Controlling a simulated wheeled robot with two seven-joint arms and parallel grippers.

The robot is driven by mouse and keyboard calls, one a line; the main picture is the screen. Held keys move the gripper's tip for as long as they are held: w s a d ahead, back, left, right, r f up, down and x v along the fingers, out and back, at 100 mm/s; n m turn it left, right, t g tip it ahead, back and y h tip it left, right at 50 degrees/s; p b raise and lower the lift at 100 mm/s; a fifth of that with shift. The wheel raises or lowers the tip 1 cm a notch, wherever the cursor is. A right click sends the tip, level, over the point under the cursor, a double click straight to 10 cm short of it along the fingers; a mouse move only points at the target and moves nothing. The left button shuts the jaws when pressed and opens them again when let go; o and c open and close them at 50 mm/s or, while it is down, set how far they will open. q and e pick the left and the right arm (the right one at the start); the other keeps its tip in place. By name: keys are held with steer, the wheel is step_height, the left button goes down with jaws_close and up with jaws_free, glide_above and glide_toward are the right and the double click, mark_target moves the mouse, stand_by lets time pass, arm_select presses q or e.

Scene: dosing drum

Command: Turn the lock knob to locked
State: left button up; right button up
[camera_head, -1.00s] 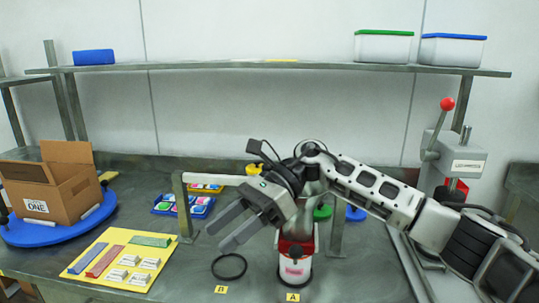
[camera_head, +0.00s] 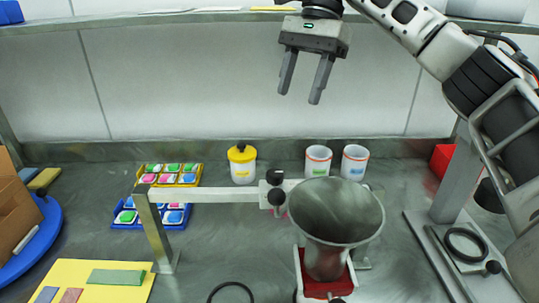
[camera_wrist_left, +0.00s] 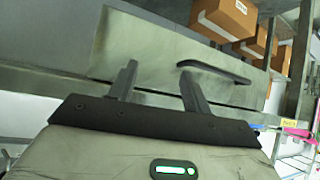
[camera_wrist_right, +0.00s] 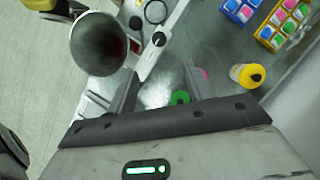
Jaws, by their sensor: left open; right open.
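A metal funnel (camera_head: 336,225) stands over a red-collared unit (camera_head: 328,286) on the bench. Left of the funnel, a pale crossbar carries a block with black knobs (camera_head: 277,196); a small black knob (camera_head: 336,299) shows low on the unit at the picture's bottom edge. I cannot tell which is the lock knob, nor its setting. My right gripper (camera_head: 300,95) is open and empty, high above the crossbar and funnel. My left gripper (camera_wrist_left: 158,70) is open and empty, facing a grey surface.
A yellow-lidded jar (camera_head: 242,165) and two white cups (camera_head: 318,160) stand at the back. Trays of coloured pieces (camera_head: 171,175) lie behind the crossbar. A yellow mat (camera_head: 90,272) lies front left. A shelf (camera_head: 180,17) runs above. A press base (camera_head: 470,255) stands right.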

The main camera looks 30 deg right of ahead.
step_height(320, 180, down, 2)
steer(key=b, duration=0.3)
glide_toward(276, 172)
steer(key=f, duration=0.2)
steer(key=x, duration=0.6)
steer(key=shift+s+a+r, duration=0.1)
steer(key=shift+a+r, duration=0.05)
steer(key=shift+a, duration=0.1)
arm_select(q)
steer(key=shift+s+d+f, duration=0.25)
steer(key=shift+d+f, duration=0.2)
steer(key=shift+f, duration=0.35)
arm_select(e)
steer(key=shift+a+f, duration=0.15)
steer(key=shift+f, duration=0.15)
steer(key=shift+c, duration=0.3)
arm_select(q)
steer(key=shift+w+r, duration=0.1)
steer(key=shift+w, duration=0.1)
arm_select(e)
steer(key=c, duration=0.9)
